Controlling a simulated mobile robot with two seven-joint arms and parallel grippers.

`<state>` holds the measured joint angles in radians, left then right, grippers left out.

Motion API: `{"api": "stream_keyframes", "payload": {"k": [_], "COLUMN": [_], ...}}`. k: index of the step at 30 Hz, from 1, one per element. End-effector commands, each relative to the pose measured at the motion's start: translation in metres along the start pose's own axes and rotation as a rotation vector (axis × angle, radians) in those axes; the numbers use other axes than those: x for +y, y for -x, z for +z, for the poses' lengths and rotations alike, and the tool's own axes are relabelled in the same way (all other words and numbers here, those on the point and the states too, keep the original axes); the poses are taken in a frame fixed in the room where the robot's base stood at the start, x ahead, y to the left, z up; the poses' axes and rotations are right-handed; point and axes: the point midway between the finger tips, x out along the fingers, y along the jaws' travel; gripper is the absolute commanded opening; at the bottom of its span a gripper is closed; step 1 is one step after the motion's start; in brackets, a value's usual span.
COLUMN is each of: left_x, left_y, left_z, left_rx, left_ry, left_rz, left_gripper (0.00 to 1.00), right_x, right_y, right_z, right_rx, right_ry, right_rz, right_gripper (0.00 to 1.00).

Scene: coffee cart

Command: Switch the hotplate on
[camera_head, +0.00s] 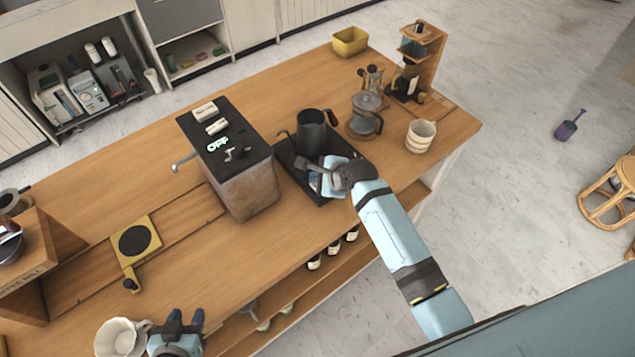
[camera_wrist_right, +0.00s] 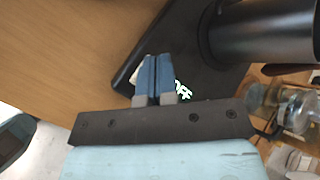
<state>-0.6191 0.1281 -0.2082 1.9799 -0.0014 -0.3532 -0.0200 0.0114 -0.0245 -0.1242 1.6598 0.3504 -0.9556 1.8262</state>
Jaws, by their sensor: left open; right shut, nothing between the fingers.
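The hotplate (camera_head: 291,158) is a flat black base with a dark kettle (camera_head: 312,131) standing on it. In the right wrist view the hotplate (camera_wrist_right: 205,83) shows lit letters reading OFF beside my fingers. My right gripper (camera_head: 315,183) is shut and empty, low over the hotplate's front part. In the wrist view its blue fingertips (camera_wrist_right: 156,62) lie over the black surface, partly covering a small pale patch; I cannot tell whether they touch. My left gripper (camera_head: 185,319) is open and empty at the bottom of the head view, beside a white jug (camera_head: 118,339).
A boxy machine (camera_head: 247,183) with a black top stands left of the hotplate. A glass pot (camera_head: 365,118) and a banded cup (camera_head: 421,136) stand to the right. A yellow board with a black disc (camera_head: 134,240) lies at left. Wood is clear in front of the machine.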

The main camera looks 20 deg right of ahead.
Motion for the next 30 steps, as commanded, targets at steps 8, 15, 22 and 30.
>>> {"api": "stream_keyframes", "payload": {"k": [8, 15, 22, 30], "left_x": [0.0, 0.003, 0.004, 0.003], "left_y": [0.002, 0.004, 0.007, 0.005], "left_z": [-0.002, 0.003, 0.007, 0.003], "left_rx": [-0.001, -0.01, -0.016, -0.01], "left_ry": [0.001, 0.006, 0.008, 0.006], "left_rz": [0.0, 0.002, 0.002, 0.002], "left_gripper": [0.43, 0.43, 0.43, 0.43], "right_x": [0.002, 0.003, 0.004, 0.005], "right_y": [-0.003, -0.003, -0.005, -0.007], "right_z": [-0.002, -0.002, -0.004, -0.005], "right_rx": [0.0, 0.0, 0.0, 0.0], "right_ry": [0.001, 0.0, 0.0, -0.001], "right_rz": [0.0, 0.0, 0.0, 0.0], "right_gripper": [0.0, 0.0, 0.0, 0.0]}}
